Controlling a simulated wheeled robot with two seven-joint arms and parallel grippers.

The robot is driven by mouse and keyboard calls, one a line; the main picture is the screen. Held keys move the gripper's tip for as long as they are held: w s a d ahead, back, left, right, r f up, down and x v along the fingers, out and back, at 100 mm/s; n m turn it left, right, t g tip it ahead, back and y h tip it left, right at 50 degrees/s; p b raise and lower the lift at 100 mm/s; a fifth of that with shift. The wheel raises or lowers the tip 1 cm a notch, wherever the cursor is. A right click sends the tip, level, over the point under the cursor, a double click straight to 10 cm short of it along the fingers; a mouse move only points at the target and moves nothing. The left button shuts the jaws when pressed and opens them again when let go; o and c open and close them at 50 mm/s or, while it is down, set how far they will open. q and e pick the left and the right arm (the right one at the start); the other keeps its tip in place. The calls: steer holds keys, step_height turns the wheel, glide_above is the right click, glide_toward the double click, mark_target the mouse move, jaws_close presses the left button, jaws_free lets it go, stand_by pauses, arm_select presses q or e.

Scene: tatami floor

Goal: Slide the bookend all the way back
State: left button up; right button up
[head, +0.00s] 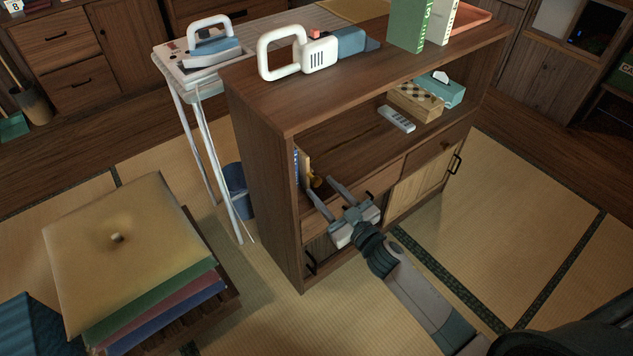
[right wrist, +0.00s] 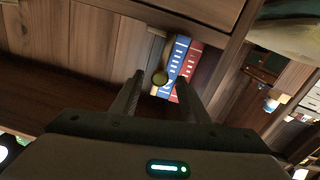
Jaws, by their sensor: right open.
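The bookend (head: 306,168) stands inside the open shelf of the wooden cabinet, near its left side wall, in the head view. It is a pale upright plate with a round brass-yellow knob, and blue shows beside it. In the right wrist view the bookend's knob (right wrist: 160,77) shows just beyond and between my fingertips, in front of a blue book (right wrist: 174,62) and a red book (right wrist: 191,66). My right gripper (head: 327,188) is open and empty at the shelf opening, fingers pointing in; it also shows in the right wrist view (right wrist: 160,85). Most of the bookend's plate is hidden. My left gripper is out of view.
The cabinet (head: 265,190) has a shelf edge and drawers below my gripper. A remote (head: 396,118), a checkered box (head: 415,101) and a tissue box (head: 449,92) stand farther right on the shelf, whose middle is clear. Stacked cushions (head: 130,250) are at left.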

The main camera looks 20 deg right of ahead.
mark_target(318, 184)
steer(key=shift+x, duration=2)
jaws_close()
